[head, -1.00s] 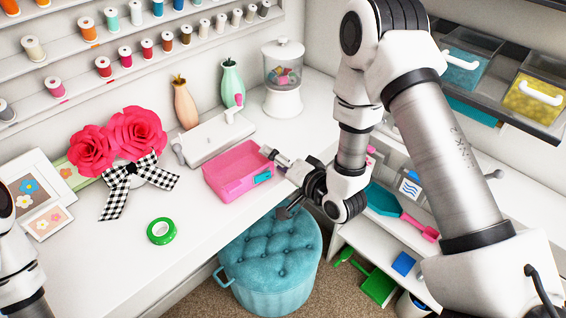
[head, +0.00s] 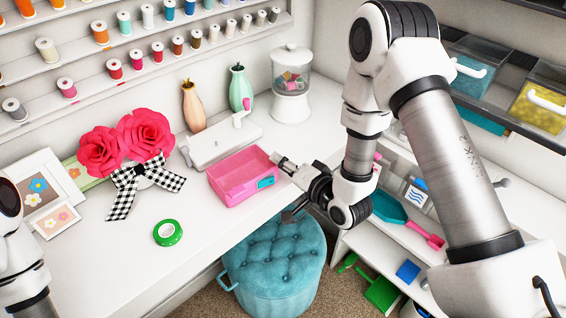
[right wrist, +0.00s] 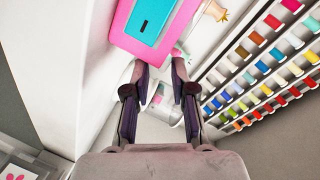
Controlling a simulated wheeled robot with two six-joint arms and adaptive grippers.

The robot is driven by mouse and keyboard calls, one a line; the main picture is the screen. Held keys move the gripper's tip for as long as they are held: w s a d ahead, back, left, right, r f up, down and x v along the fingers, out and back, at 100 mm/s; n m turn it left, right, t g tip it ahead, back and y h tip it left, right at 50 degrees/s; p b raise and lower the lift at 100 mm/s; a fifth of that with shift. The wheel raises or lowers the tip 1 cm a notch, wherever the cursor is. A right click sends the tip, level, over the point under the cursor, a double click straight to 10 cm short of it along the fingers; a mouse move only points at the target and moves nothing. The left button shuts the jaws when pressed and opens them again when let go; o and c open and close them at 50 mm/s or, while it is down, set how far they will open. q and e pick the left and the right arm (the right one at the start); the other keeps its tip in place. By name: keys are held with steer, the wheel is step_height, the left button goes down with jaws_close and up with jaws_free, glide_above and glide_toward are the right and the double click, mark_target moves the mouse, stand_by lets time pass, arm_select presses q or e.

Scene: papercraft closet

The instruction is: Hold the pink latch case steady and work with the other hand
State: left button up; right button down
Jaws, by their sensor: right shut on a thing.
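The pink latch case (head: 234,192) is an open-topped box on the white desk. A turquoise latch (head: 267,182) sits on its front face, near the right corner. My right gripper (head: 281,161) is at the case's right side and shut on its wall. In the right wrist view the two dark fingers (right wrist: 157,72) reach to the pink case (right wrist: 122,32), and its turquoise latch (right wrist: 150,18) shows large. The exact contact is hard to see. Only part of my left arm shows at the left edge of the head view; its gripper is out of view.
A white hand-cranked device (head: 215,143) stands just behind the case. Green tape (head: 168,232) lies front left, and red paper roses with a checked bow (head: 145,185) lie farther left. A teal stool (head: 275,265) is below the desk edge. The desk between tape and case is clear.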

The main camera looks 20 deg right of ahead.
steer(key=shift+s+f, duration=0.25)
steer(key=shift+f, duration=0.25)
steer(key=c, duration=1)
jaws_free()
steer(key=shift+o, duration=0.6)
steer(key=shift+w, duration=0.25)
steer(key=shift+r, duration=0.25)
